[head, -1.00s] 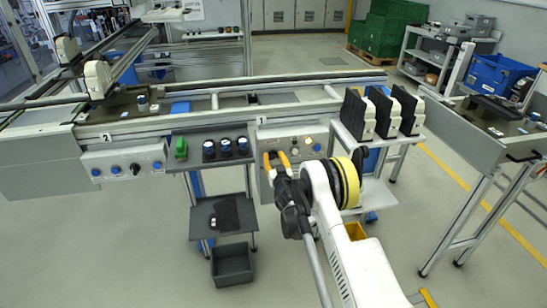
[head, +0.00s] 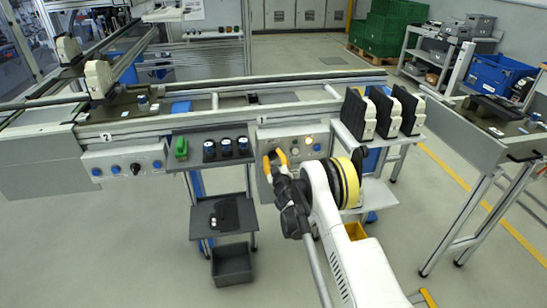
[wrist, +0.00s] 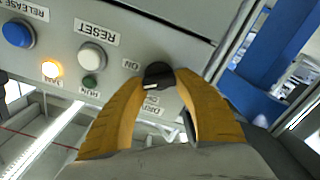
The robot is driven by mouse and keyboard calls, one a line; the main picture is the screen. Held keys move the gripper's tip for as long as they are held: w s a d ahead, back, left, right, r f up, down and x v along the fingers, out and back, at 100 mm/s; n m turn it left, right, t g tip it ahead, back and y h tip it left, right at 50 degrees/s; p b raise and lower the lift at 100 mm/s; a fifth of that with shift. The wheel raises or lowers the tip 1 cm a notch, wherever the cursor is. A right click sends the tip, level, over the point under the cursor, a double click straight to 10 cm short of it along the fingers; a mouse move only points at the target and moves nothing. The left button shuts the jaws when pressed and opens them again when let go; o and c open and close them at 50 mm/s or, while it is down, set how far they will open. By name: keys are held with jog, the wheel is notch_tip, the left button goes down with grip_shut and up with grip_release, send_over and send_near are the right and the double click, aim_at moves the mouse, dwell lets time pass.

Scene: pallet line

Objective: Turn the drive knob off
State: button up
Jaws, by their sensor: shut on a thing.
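The black drive knob (wrist: 159,76) sits on the grey control panel, between an "ON" label and a partly hidden label below it. A pale mark shows on its near edge. My gripper (wrist: 160,82) has its two yellow fingers closed around the knob in the wrist view. In the head view my gripper (head: 274,158) is at the front of the control panel (head: 295,137) of station 1, and the knob is hidden behind the fingers.
The panel also carries a blue release button (wrist: 17,34), a white reset button (wrist: 92,57), a lit amber lamp (wrist: 50,70) and a dark green lamp (wrist: 89,81). Black-and-white units (head: 384,112) stand on a shelf right of the panel. A shelf with dark round parts (head: 226,147) lies left.

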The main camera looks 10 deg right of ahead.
jog(key=n, duration=0.5)
jog(key=shift+a+n, duration=0.1)
jog(key=shift+n, duration=0.2)
jog(key=n, duration=0.5)
jog(key=shift+f+n, duration=0.2)
jog(key=shift+n, duration=0.2)
jog(key=o, duration=1.2)
jog(key=shift+c, duration=0.2)
jog(key=s, duration=0.7)
jog(key=shift+s, duration=0.25)
